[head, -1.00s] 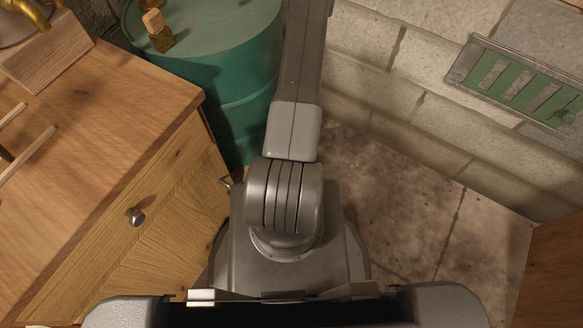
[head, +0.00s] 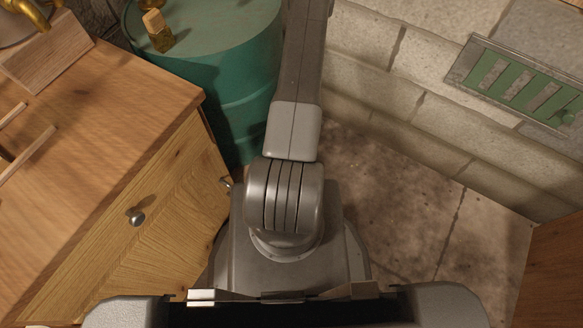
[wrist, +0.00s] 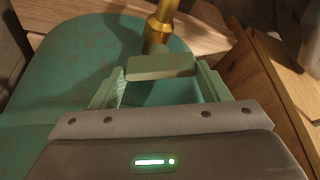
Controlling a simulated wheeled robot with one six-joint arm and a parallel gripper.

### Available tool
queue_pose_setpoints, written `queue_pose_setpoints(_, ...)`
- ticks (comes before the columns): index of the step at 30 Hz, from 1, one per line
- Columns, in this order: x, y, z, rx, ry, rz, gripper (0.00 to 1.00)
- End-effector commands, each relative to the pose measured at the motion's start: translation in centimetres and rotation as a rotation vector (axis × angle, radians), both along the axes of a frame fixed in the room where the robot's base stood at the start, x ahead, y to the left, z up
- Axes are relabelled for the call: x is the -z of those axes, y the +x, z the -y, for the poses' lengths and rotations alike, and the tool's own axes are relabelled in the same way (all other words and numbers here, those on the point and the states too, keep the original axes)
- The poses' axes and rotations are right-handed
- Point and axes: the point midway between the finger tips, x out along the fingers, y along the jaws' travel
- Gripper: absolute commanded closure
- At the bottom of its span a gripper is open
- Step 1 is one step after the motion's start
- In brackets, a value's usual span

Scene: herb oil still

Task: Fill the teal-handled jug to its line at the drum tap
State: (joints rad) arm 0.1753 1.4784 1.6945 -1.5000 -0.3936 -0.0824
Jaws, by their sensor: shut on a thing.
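My gripper (wrist: 160,80) shows in the wrist view, with its two pale green fingers closed on the ends of a grey-green bar (wrist: 160,66). I cannot tell whether this bar is the jug's handle or a tap lever. A brass fitting, likely a tap (wrist: 160,28), stands just beyond the bar. The teal drum (wrist: 60,75) fills the left of the wrist view. It also shows in the head view (head: 235,75), behind my arm. I cannot make out the jug's body, its fill line or any water. My gripper is out of the head view.
A wooden cabinet (head: 130,110) with a knob is at left, with a brass spout (head: 30,12) above a wooden block. A stone wall with a green slotted panel (head: 515,85) is at right. Floor right of my arm is clear.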

Motion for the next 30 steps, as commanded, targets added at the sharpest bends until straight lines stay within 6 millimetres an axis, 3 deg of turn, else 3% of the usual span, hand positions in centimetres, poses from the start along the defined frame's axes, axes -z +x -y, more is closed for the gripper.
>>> queue_pose_setpoints(17, 0.18, -0.13, -0.10, 0.010, 0.001, -0.003, 0.54)
queue_pose_setpoints(30, 0.44, -0.26, -0.22, 0.261, 0.001, -0.002, 0.54)
